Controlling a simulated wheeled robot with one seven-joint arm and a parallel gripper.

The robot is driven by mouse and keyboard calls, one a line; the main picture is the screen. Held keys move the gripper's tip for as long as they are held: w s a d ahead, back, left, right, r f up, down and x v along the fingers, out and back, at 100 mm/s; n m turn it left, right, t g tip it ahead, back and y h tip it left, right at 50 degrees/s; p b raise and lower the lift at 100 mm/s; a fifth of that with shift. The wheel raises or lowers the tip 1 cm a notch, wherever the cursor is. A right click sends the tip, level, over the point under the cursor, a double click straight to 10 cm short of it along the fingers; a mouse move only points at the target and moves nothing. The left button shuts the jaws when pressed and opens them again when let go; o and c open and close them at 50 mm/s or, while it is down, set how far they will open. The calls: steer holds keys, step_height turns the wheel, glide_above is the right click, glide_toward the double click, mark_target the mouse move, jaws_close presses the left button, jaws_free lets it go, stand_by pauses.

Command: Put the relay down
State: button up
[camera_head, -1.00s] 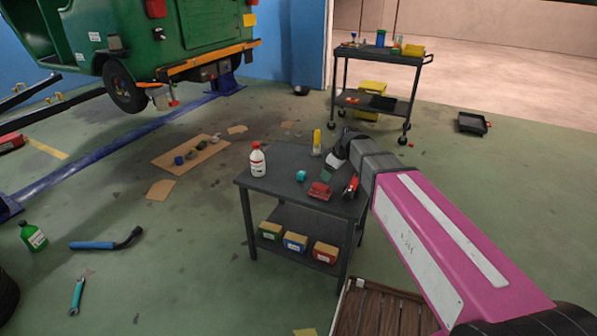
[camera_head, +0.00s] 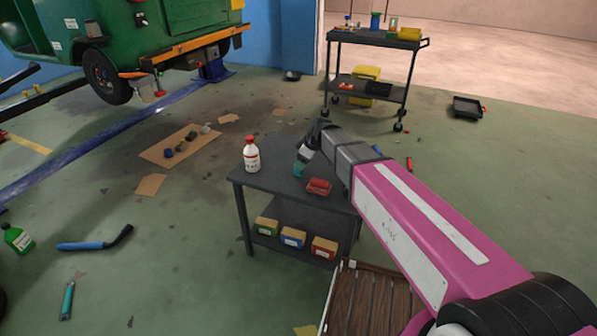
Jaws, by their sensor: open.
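My gripper (camera_head: 308,147) is over the far part of the dark workbench (camera_head: 262,185), reaching in from the right. It is open, but its fingers are small and dark here. A small pale patch shows at its tip; I cannot tell whether it is the relay or part of the gripper. No other item can be surely named as the relay. A teal item (camera_head: 298,170) is on the bench just below the gripper. A red item (camera_head: 318,187) is nearer the front. My forearm hides the bench's right side.
A white bottle with a red cap (camera_head: 251,156) stands at the bench's left. Several small boxes (camera_head: 293,237) sit on its lower shelf. A black cart (camera_head: 374,37) is behind. A wooden slatted piece (camera_head: 368,300) lies near the front. Bare bench top shows left of the red item.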

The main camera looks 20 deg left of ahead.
steer(key=x, duration=0.4)
steer(key=shift+w+a+f, duration=0.1)
steer(key=shift+a+f, duration=0.1)
steer(key=shift+f, duration=0.05)
steer(key=c, duration=1.1)
steer(key=shift+o, duration=0.2)
steer(key=shift+r, duration=0.15)
